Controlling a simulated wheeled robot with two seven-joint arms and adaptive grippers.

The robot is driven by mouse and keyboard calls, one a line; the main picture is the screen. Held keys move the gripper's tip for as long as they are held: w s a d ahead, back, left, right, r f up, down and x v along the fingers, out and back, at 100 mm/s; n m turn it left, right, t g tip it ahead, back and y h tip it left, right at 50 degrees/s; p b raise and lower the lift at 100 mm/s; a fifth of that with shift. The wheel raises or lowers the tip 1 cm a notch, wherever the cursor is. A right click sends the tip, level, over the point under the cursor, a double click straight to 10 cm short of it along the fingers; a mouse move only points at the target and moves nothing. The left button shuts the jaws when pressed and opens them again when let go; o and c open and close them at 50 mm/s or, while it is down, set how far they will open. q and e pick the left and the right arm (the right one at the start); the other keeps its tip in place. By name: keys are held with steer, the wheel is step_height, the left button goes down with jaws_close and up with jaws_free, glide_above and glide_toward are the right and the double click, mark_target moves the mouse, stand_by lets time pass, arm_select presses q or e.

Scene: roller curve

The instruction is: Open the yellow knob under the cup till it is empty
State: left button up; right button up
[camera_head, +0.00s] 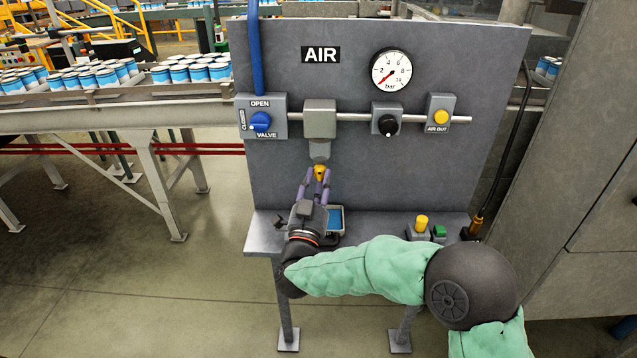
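A grey cup (320,151) hangs under a square grey housing (320,119) on the air pipe. The yellow knob (320,170) sits right below the cup. My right gripper (318,175) reaches up from below with its purple fingers on either side of the knob. The fingers look close to it, but I cannot tell whether they press on it. A small tray (343,219) with blue liquid or a blue bottom stands on the shelf behind the gripper, partly hidden. The level inside the cup does not show. My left gripper is not in view.
The grey panel carries a blue valve knob (261,121), a gauge (392,70) near zero, a black regulator knob (388,125) and a yellow air-out button (441,116). Yellow (421,223) and green (439,231) buttons stand at the right of the shelf (262,236).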

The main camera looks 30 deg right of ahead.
steer(key=o, duration=0.3)
steer(key=shift+w+a+f, duration=0.1)
steer(key=v, duration=1.2)
stand_by(0.3)
